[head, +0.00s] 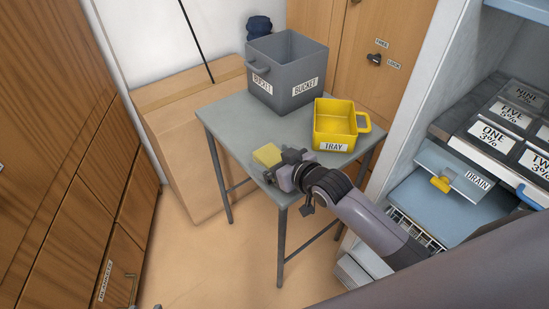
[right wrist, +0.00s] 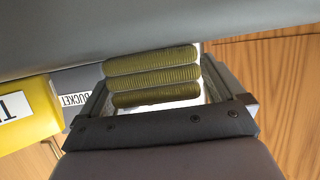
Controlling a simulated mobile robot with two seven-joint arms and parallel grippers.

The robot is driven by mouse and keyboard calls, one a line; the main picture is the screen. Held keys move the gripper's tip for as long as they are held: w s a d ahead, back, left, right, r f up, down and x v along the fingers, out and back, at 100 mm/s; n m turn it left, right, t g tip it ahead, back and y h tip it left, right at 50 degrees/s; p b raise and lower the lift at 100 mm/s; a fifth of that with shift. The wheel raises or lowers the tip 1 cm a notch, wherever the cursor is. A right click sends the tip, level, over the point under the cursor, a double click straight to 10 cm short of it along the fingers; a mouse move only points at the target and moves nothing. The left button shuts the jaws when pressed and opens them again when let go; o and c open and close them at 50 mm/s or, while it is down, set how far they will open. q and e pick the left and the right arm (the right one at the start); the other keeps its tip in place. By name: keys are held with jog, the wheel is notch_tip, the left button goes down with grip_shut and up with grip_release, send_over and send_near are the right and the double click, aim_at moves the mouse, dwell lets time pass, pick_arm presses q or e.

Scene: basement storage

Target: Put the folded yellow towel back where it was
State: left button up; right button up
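The folded yellow towel (head: 267,155) is at the left front part of the grey table (head: 228,124), directly in front of my right gripper (head: 285,165). In the right wrist view, the towel (right wrist: 150,78) shows as three stacked, ribbed olive-yellow layers. My right gripper's fingers (right wrist: 155,95) stand wide apart, one at each end of the towel, with hardly any gap visible. I cannot tell whether they press on it, or whether it rests on the tabletop or hangs slightly above. My left gripper is not in view.
A grey bucket (head: 272,87) stands at the table's back, with a yellow tray (head: 329,141) right of it. A cardboard box (head: 165,130) is behind the table at left. Wooden cabinets (head: 75,215) line the left. Shelves with a drain tray (head: 440,195) are at right.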

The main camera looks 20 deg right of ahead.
jog(key=shift+r, duration=0.2)
jog(key=p+v, duration=0.2)
jog(key=v, duration=1)
jog(key=s+f+m+g+h, duration=0.1)
jog(key=s+f+g+h, duration=0.1)
jog(key=s+f, duration=1.1)
jog(key=shift+s+m, duration=0.3)
jog(key=shift+m, duration=0.1)
jog(key=shift+f, duration=0.1)
